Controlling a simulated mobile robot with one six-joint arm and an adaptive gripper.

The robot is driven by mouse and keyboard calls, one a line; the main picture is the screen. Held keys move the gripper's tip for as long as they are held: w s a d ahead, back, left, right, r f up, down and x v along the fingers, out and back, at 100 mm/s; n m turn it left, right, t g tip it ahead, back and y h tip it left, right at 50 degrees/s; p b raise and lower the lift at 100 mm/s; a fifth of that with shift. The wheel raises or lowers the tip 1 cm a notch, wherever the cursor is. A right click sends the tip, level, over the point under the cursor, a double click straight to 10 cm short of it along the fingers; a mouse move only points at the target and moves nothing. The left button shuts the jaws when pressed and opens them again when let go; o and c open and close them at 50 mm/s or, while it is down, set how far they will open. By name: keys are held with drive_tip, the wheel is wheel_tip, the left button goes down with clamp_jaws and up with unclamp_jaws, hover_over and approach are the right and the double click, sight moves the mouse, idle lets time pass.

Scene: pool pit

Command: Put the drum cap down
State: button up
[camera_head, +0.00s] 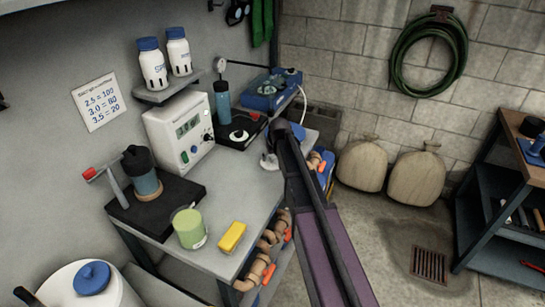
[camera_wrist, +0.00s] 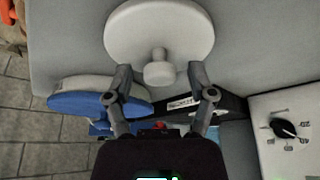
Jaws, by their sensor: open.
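A pale round cap with a central knob (camera_wrist: 160,28), which looks like the drum cap, lies on the grey bench top in the wrist view. My gripper (camera_wrist: 160,69) is open, with one finger on each side of the knob and a gap to both. In the head view my arm hides most of that spot, and only a small whitish part shows beside it. A blue disc (camera_wrist: 85,104) with a pale rim lies to the left in the wrist view.
The bench (camera_head: 268,190) holds a meter box (camera_head: 180,133), a green cup (camera_head: 188,228), a yellow block (camera_head: 232,237) and a blue device (camera_head: 272,90). Pipe fittings (camera_head: 262,268) sit below its front edge. A white drum (camera_head: 120,293) with a blue lid (camera_head: 92,278) stands lower left.

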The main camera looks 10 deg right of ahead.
drive_tip(key=shift+r, duration=0.15)
drive_tip(key=p+v, duration=1.1)
drive_tip(key=v, duration=0.1)
idle(0.4)
idle(0.7)
drive_tip(key=s+f+m+g, duration=0.1)
drive_tip(key=s+g, duration=0.3)
drive_tip(key=s, duration=2)
drive_tip(key=shift+s+a+f+m+g+h, duration=0.2)
drive_tip(key=shift+s+a+m+g+h, duration=0.1)
drive_tip(key=shift+m+h, duration=0.1)
drive_tip(key=shift+c, duration=1)
